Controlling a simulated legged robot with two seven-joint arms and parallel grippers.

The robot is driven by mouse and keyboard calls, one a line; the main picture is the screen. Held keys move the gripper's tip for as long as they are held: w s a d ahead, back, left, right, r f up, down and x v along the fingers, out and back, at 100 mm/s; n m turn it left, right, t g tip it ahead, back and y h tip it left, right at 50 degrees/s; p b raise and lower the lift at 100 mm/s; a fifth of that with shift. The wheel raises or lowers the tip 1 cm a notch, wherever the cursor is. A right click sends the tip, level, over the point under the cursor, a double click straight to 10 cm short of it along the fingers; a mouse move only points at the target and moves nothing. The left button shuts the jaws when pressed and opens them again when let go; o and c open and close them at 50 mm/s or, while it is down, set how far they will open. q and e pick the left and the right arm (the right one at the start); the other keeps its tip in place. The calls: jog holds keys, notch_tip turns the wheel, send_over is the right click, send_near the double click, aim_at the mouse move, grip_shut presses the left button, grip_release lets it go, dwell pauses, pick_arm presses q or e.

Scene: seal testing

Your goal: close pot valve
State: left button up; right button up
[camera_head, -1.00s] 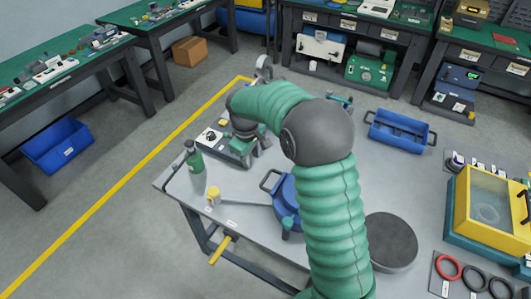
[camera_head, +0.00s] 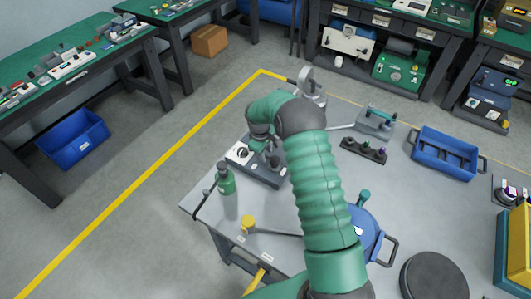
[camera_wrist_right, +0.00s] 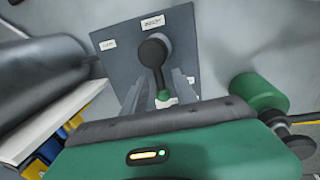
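My right arm crosses the middle of the head view. Its gripper (camera_head: 272,160) points down over a grey unit (camera_head: 240,153) near the table's back left; the fingertips are hard to see there. In the right wrist view the two fingers (camera_wrist_right: 160,92) are apart, with a black lever with a green tip (camera_wrist_right: 155,65) between them and gaps on both sides. The lever sits on a grey plate (camera_wrist_right: 120,62) with white labels. A blue pot (camera_head: 368,235) with a side handle and a green knob (camera_head: 363,197) stands right of my arm, partly hidden by it. My left gripper is not in view.
A green bottle (camera_head: 226,180) stands left of the gripper; a yellow-ended piece (camera_head: 248,223) lies nearer the front. A blue crate (camera_head: 445,153), a black holder (camera_head: 364,150) and a dark round disc (camera_head: 433,278) are to the right. Clear tabletop lies between crate and pot.

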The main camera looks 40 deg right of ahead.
jog(key=shift+w+d+f, duration=0.2)
jog(key=shift+f, duration=0.25)
jog(key=shift+s+d+r, duration=0.1)
jog(key=shift+s, duration=0.05)
jog(key=shift+c, duration=0.4)
jog(key=shift+s+r, duration=0.1)
jog(key=shift+c, duration=1.1)
jog(key=shift+a, duration=0.25)
grip_shut()
